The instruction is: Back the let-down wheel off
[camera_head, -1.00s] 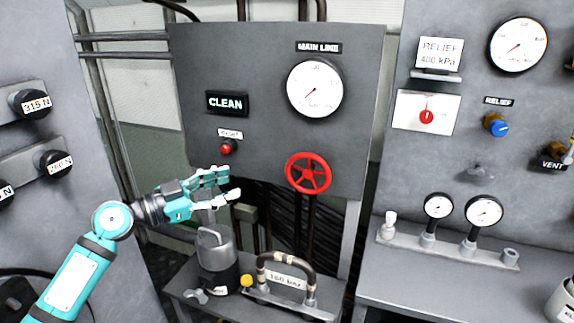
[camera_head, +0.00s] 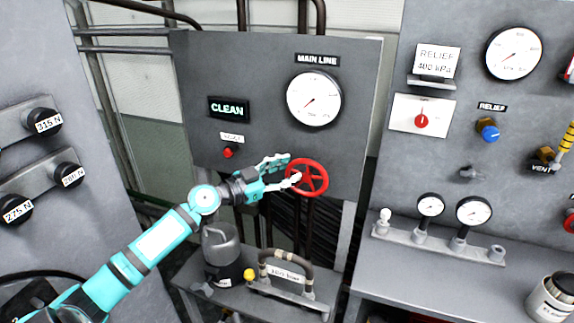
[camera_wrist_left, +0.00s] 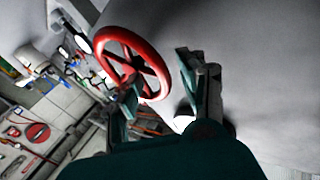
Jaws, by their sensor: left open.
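The red handwheel (camera_head: 307,178) with spokes is mounted low on the grey panel, below the main line gauge (camera_head: 314,98). My left gripper (camera_head: 290,171) is open at the wheel's left edge. One finger overlaps the rim in the head view; I cannot tell whether it touches. In the left wrist view the wheel (camera_wrist_left: 101,53) lies ahead, and the open fingers of my left gripper (camera_wrist_left: 155,80) show in front of it, with the wheel's right rim near the gap between them. My right gripper is not in view.
A lit CLEAN sign (camera_head: 229,107) and a red button (camera_head: 229,152) are left of the gauge. A grey canister (camera_head: 221,247) and a hose fitting (camera_head: 285,268) stand below. The relief panel with a blue knob (camera_head: 489,131) is at right.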

